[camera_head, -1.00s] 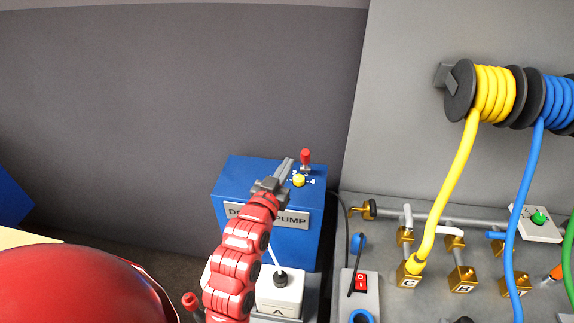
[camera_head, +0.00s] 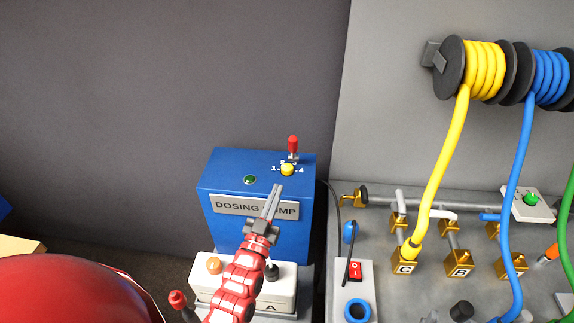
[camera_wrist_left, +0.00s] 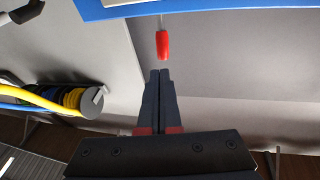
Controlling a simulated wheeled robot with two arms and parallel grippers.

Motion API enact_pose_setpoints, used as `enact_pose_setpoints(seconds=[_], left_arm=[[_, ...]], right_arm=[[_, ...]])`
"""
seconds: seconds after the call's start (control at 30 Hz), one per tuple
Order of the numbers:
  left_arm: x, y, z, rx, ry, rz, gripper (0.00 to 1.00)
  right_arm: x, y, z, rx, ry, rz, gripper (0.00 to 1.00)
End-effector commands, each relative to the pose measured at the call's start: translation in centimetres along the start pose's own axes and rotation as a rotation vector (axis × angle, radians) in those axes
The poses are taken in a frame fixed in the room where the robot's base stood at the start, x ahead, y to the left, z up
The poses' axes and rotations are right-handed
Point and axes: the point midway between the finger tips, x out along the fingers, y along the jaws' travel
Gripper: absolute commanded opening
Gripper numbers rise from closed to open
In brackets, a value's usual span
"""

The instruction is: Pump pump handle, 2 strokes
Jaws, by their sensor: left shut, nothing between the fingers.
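The blue dosing pump (camera_head: 222,174) stands against the back wall. A red-gripped handle (camera_head: 293,145) on a short metal stem rises upright at its top rear. The red grip also shows in the left wrist view (camera_wrist_left: 162,45), just beyond the fingertips. A yellow dial knob (camera_head: 287,170) marked with numbers and a green lamp (camera_head: 250,180) sit on the pump top. My left gripper (camera_head: 277,188) is shut and empty, in front of the pump's label, apart from the handle; it also shows in the left wrist view (camera_wrist_left: 160,73). My right gripper is not in view.
A white unit (camera_head: 285,284) stands before the pump, partly hidden by my left arm. A red knob (camera_head: 178,298) on a dark stem is at its left. Right are a red switch (camera_head: 355,271), brass valves, yellow hose (camera_head: 437,172) and blue hose (camera_head: 514,190).

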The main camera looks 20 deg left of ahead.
Motion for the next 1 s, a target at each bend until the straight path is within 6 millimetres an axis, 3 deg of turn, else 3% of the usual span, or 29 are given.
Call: enact_pose_setpoints(seconds=[0.03,0.2,0.63,0.77,1.0], left_arm=[[-0.9,0.0,1.0,0.004,0.016,-0.003,0.00],[-2.4,-0.3,1.8,0.017,0.057,-0.011,0.00],[-2.3,-0.4,1.5,0.018,0.068,-0.014,0.00],[-1.1,-0.5,1.3,0.018,0.071,-0.014,0.00],[3.6,-0.5,0.9,0.017,0.071,-0.014,0.00]], right_arm=[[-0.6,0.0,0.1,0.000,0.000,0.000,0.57],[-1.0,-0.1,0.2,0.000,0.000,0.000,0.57],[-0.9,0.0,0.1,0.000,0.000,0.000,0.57],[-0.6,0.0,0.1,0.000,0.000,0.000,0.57],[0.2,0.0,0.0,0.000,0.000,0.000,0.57]])
